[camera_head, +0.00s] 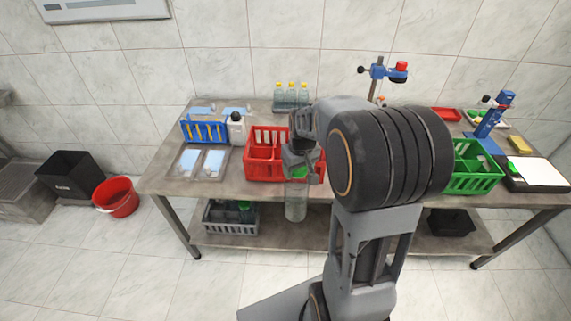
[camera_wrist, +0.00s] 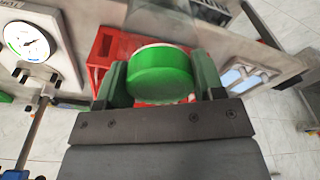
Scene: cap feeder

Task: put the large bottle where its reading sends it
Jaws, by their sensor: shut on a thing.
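My gripper (camera_head: 299,168) is shut on the large clear bottle (camera_head: 296,203), which has a green cap (camera_wrist: 160,75). The bottle hangs upright in front of the table's front edge. In the wrist view the cap sits between the two fingers. The red crate (camera_head: 252,165) stands on the table just behind my gripper, and part of it shows beyond the cap in the wrist view (camera_wrist: 103,50). A green crate (camera_head: 475,183) stands at the right, partly hidden by my arm. A round dial (camera_wrist: 27,40) shows at the wrist view's upper left; its reading is too small to tell.
A blue tube rack (camera_head: 205,131) and white bottle (camera_head: 236,130) stand at the table's left. Yellow-capped bottles (camera_head: 291,98) stand at the back. A grey crate (camera_head: 230,225) is on the lower shelf. A red bucket (camera_head: 116,198) and black bin (camera_head: 72,182) stand on the floor left.

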